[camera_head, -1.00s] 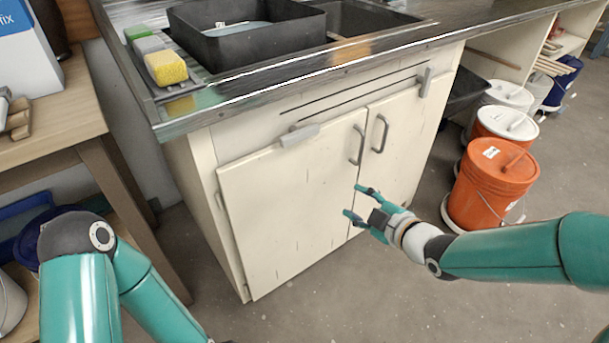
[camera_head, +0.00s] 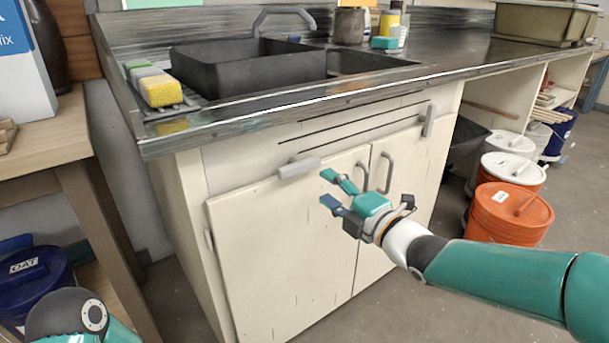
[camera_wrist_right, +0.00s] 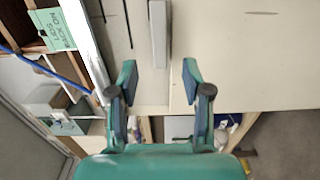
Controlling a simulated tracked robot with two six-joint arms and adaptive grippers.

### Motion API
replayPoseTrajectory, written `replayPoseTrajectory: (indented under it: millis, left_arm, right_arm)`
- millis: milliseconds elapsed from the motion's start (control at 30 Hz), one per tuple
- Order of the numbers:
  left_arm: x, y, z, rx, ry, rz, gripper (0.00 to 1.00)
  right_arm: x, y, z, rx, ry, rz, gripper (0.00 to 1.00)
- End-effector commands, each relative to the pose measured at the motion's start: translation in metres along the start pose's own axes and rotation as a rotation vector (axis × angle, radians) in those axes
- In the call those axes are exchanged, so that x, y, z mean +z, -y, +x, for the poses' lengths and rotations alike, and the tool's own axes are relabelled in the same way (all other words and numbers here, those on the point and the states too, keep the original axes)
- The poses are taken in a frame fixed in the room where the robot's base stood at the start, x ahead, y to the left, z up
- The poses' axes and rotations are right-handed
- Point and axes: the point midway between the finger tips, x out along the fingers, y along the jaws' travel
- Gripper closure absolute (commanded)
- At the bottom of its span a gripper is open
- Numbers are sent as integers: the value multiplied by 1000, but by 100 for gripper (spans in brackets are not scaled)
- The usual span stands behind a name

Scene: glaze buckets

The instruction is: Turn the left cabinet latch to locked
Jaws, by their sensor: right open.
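The left cabinet latch (camera_head: 298,167) is a grey bar lying nearly horizontal, slightly tilted, at the top edge of the left cabinet door (camera_head: 275,240). In the right wrist view the grey latch bar (camera_wrist_right: 158,35) lies ahead of the fingertips, roughly in line with the gap between them. My right gripper (camera_head: 329,188) is open and empty, in front of the left door, to the right of the latch and a little below it, not touching it. In the right wrist view both fingers (camera_wrist_right: 160,75) stand apart. My left gripper is out of view.
The right cabinet latch (camera_head: 428,120) stands upright. The counter edge (camera_head: 300,104) overhangs above. Orange and white buckets (camera_head: 510,212) stand at right, and a wooden table (camera_head: 50,140) at left.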

Motion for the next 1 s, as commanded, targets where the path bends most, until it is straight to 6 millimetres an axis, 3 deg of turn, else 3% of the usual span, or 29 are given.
replayPoseTrajectory:
  millis: [200,400,833,867,1000]
  left_arm:
    - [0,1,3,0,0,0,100]
    - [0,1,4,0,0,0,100]
    - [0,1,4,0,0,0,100]
    - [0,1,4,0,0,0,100]
    - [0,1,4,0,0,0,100]
  right_arm:
    - [0,1,47,0,-1,-1,51]
    - [0,1,74,-1,0,1,51]
    - [0,1,83,-1,2,1,51]
    - [0,1,83,-1,2,1,53]
    - [1,0,83,-1,2,1,76]
